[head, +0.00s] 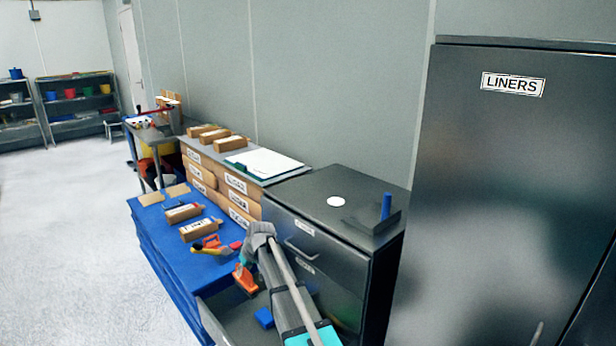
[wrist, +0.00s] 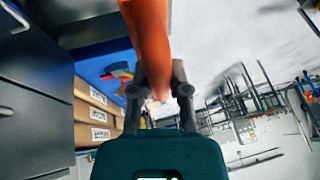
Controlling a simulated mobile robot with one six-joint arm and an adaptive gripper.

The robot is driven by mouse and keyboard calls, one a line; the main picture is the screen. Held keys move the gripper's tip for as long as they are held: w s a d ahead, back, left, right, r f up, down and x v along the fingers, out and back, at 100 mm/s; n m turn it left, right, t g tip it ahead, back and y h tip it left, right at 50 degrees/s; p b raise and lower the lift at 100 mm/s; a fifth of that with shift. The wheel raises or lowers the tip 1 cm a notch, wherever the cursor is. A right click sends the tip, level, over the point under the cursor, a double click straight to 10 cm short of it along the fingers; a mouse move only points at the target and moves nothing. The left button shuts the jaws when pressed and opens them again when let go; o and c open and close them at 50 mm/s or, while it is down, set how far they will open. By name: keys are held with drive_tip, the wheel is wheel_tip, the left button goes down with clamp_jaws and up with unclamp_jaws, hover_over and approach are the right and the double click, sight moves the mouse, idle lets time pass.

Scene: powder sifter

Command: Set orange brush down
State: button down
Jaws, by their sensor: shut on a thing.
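My gripper (head: 243,265) is shut on the orange brush (head: 247,282), which hangs above the open drawer (head: 225,305) of the dark cabinet in the head view. In the wrist view the orange brush (wrist: 150,38) rises from between the two fingers of my gripper (wrist: 160,92) to the top edge. The brush's lower end is partly hidden by the fingers. I cannot tell whether the brush touches anything below it.
A blue block (head: 264,317) lies in the open drawer. The blue workbench (head: 165,235) left of it holds boxes and red, orange and yellow tools (head: 210,246). The cabinet top (head: 320,202) carries a white disc and a blue cylinder. Floor at left is clear.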

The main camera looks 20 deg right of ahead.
wheel_tip(320, 180, up, 31)
drive_tip(key=p, duration=3)
drive_tip(key=shift+r, duration=0.15)
